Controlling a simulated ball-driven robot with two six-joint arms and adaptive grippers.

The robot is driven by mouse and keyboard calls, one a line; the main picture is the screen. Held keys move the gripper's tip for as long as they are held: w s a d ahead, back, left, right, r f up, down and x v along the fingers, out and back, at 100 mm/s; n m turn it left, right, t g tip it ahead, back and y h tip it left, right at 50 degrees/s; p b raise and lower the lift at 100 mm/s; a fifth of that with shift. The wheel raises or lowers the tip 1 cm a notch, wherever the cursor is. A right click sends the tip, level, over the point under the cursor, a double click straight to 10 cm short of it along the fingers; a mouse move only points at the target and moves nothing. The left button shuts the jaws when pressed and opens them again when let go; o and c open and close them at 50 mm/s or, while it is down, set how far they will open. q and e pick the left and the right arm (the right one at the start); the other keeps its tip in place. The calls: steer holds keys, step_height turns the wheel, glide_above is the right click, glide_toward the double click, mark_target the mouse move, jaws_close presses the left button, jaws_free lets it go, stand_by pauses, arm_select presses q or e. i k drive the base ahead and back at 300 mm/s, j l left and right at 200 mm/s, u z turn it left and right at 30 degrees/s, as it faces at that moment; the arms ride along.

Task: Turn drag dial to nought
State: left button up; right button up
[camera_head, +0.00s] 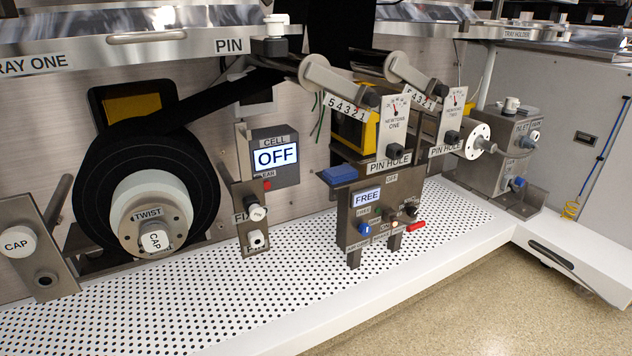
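A grey control box (347,225) stands on the white perforated bench in the middle. Its lit screen (367,197) reads FREE. Below the screen are a blue knob (364,229), a black knob (411,208), other small controls and a red lever (416,227) at the lower right. The small labels beside these knobs are too small to read surely, so I cannot tell which one is the drag dial or where it points. Neither of my grippers is in view, and nothing touches the box.
A black roll (95,185) on a hub marked TWIST stands left. A cell box (276,172) reading OFF is behind. Rollers and two newtons gauges (394,115) overhang the control box. Another box with knobs (510,150) stands right. The perforated bench (290,285) is clear in front.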

mark_target(412, 211)
steer(key=i+l+u, duration=0.3)
steer(key=i+l, duration=0.2)
steer(key=l, duration=0.15)
steer(key=i+l+u, duration=0.3)
steer(key=l, duration=0.45)
steer(key=i+l+u, duration=0.2)
steer(key=l, duration=0.25)
steer(key=i, duration=0.1)
